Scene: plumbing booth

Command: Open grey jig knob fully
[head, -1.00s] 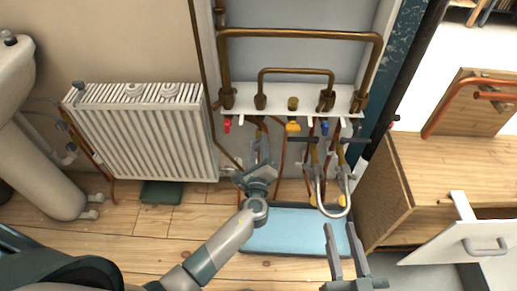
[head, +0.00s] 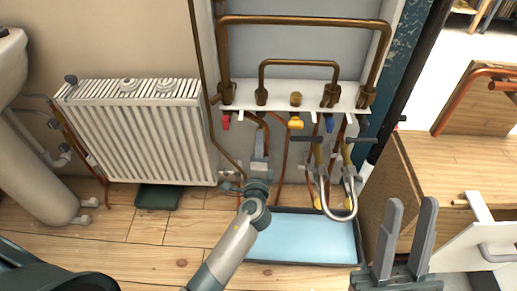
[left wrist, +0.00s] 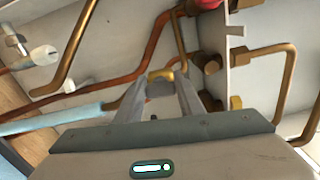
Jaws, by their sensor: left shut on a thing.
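The white jig rail (head: 280,96) runs below the copper pipe loops in the head view, with coloured knobs beneath it. My left gripper (head: 261,141) is just under the rail, between the red knob (head: 226,121) and the yellow knob (head: 295,122). In the left wrist view the fingers (left wrist: 162,78) close in beside the rail's brass fittings. How far the knob is turned cannot be seen. My right gripper (head: 406,222) is open and empty at lower right.
The blue knob (head: 330,123) is right of the yellow one. Copper pipes hang close around my left gripper. A radiator (head: 140,130) stands left, a blue tray (head: 302,237) lies on the floor below, and a wooden cabinet (head: 390,205) stands right.

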